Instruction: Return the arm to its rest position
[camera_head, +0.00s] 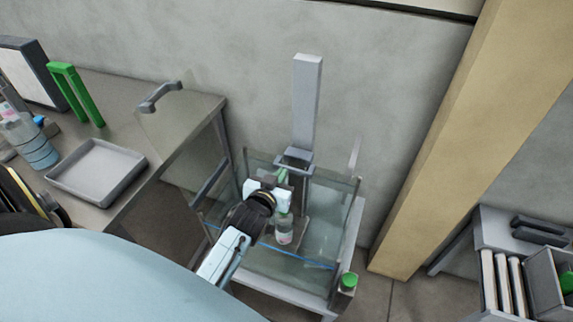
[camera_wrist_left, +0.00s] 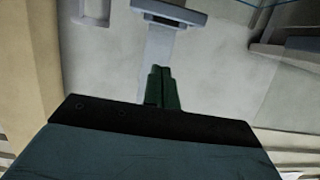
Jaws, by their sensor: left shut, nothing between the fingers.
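My left arm comes in from below in the head view and reaches over a clear-walled tank (camera_head: 318,262). My left gripper (camera_head: 283,176) is at its end, with green fingers close to the bracket on a grey upright post (camera_head: 307,100). In the left wrist view the green fingers (camera_wrist_left: 161,72) are together with nothing between them, and the post and its bracket (camera_wrist_left: 170,12) are beyond them. My right gripper is not in view.
A table at left holds a grey tray (camera_head: 97,172), a green frame (camera_head: 77,95) and a bottle (camera_head: 33,143). A clear panel with a grey handle (camera_head: 160,96) stands by its edge. A beige pillar (camera_head: 470,130) and a grey shelf unit (camera_head: 497,230) are at right.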

